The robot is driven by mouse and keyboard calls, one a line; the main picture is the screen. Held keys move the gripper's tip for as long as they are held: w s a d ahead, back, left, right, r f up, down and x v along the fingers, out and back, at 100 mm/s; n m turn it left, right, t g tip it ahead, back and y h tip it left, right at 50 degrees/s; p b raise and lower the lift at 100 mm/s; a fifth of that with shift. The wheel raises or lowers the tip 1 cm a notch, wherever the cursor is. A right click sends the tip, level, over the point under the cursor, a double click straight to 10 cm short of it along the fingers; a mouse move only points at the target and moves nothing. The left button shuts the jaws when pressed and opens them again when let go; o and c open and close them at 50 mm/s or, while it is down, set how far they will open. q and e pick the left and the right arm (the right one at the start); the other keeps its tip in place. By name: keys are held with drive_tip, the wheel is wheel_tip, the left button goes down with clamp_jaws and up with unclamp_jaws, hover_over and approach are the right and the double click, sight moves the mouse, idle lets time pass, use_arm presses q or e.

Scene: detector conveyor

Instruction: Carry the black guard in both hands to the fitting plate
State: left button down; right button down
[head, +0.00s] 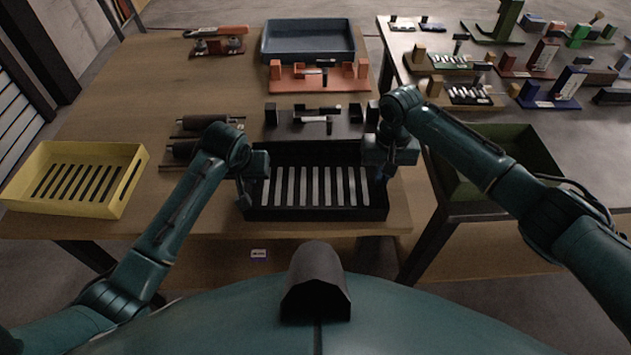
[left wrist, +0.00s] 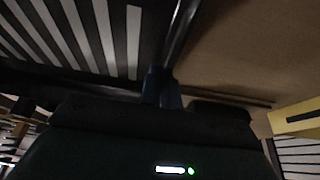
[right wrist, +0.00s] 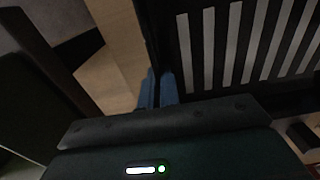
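The black guard (head: 315,213), an open tray-like box with pale slots in its floor, is in the head view near the front edge of the wooden table. My left gripper (head: 244,192) is shut on its left wall; the fingers (left wrist: 162,88) meet at that wall in the left wrist view. My right gripper (head: 383,176) is shut on its right wall, and the fingers (right wrist: 158,88) also show in the right wrist view. The guard looks level; I cannot tell whether it touches the table. A black plate with upright blocks (head: 340,128), possibly the fitting plate, lies just behind it.
A yellow slotted box (head: 128,190) stands at the left. An orange fixture (head: 300,82) and a blue-grey tray (head: 308,56) are farther back. Dark cylinders (head: 200,122) lie left of the black plate. A green bin (head: 520,140) and a table of fixtures are right.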

use_arm(q)
drive_tip(key=shift+w+r, duration=0.1)
drive_tip(key=shift+r, duration=0.15)
use_arm(e)
drive_tip(key=shift+w+r, duration=0.1)
drive_tip(key=shift+r, duration=0.15)
